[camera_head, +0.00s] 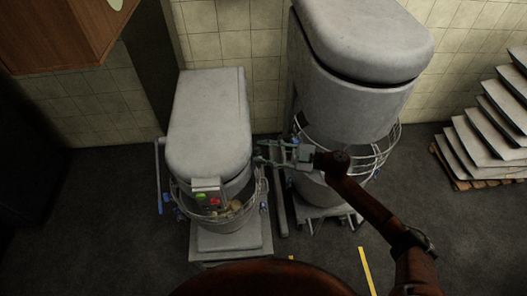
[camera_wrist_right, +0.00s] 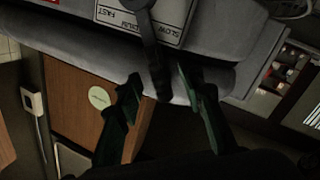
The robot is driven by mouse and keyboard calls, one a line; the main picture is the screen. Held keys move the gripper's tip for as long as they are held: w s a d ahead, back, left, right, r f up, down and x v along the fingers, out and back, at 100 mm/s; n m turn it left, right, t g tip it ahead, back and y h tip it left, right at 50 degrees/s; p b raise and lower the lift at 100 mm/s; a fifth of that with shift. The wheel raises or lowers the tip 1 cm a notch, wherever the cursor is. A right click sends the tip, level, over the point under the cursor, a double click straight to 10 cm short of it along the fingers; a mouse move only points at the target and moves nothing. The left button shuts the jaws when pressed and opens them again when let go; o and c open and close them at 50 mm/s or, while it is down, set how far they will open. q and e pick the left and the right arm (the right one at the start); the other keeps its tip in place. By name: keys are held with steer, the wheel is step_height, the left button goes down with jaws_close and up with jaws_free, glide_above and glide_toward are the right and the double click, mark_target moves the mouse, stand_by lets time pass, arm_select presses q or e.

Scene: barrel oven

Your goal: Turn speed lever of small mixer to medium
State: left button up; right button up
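The small mixer (camera_head: 210,125) is the grey machine left of centre in the head view, with a wire guard and red and green buttons. Its dark speed lever (camera_wrist_right: 153,55) shows in the right wrist view, crossing a white label (camera_wrist_right: 172,30) with SLOW, MEDIUM and FAST upside down. The lever lies between SLOW and the visible end of MEDIUM, covering part of that word. My right gripper (camera_head: 264,152) is beside the mixer's right side. In the wrist view its fingers (camera_wrist_right: 160,83) are open, one on each side of the lever's end, with gaps visible. My left gripper is not in view.
A larger mixer (camera_head: 365,50) stands close on the right, behind my right gripper, leaving a narrow gap between the machines. Stacked trays (camera_head: 485,135) sit on a pallet at the far right. A wooden cabinet (camera_head: 60,35) hangs at upper left. Floor at front left is clear.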

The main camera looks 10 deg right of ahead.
steer(key=shift+c, duration=0.4)
jaws_close()
stand_by(0.4)
